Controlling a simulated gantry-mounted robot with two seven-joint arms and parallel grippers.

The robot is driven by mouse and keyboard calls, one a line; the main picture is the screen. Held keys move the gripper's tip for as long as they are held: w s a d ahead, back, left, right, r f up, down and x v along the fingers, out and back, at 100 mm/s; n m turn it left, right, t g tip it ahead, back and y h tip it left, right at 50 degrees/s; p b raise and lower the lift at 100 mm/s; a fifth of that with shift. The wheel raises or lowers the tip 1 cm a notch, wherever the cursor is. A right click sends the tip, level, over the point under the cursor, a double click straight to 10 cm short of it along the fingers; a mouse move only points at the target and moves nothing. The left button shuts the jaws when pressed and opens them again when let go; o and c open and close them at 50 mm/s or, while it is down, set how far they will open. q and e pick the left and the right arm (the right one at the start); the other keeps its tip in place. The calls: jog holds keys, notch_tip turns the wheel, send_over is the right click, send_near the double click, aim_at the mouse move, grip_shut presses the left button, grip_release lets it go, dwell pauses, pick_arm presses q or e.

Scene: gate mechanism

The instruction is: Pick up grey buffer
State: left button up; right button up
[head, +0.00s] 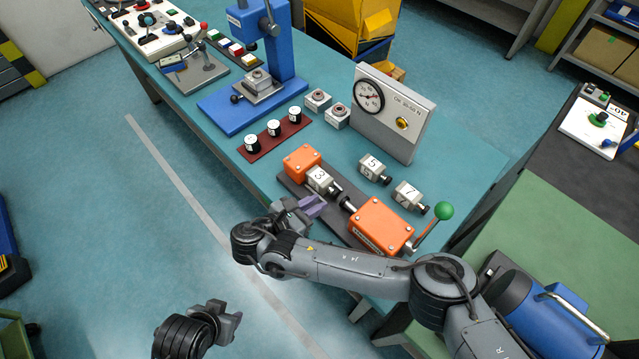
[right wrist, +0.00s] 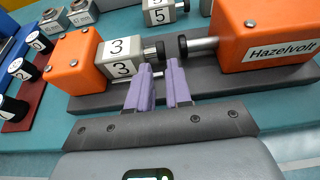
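A grey block marked 3 (head: 320,181) with a black knob sits in an orange clamp fixture, against its left orange block (head: 302,160). It shows in the right wrist view too (right wrist: 121,58). Grey blocks marked 5 (head: 373,167) and 7 (head: 408,193) stand behind the fixture; I cannot tell which is the buffer. My right gripper (head: 314,206) is in front of the fixture. In the right wrist view its purple fingers (right wrist: 163,78) are apart with nothing between them, just short of block 3's knob. My left gripper (head: 230,318) is low over the floor; its fingers are unclear.
The fixture's right orange block (head: 383,226) has a plunger facing block 3 and a green-knobbed lever (head: 443,211). A gauge panel (head: 393,112) stands behind. A red tray (head: 273,140) with black cylinders and a blue press (head: 255,75) are to the left.

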aim_at(332, 196)
jog(key=shift+b+x, duration=0.45)
jog(key=shift+x, duration=2.85)
jog(key=shift+s+f, duration=0.15)
grip_shut()
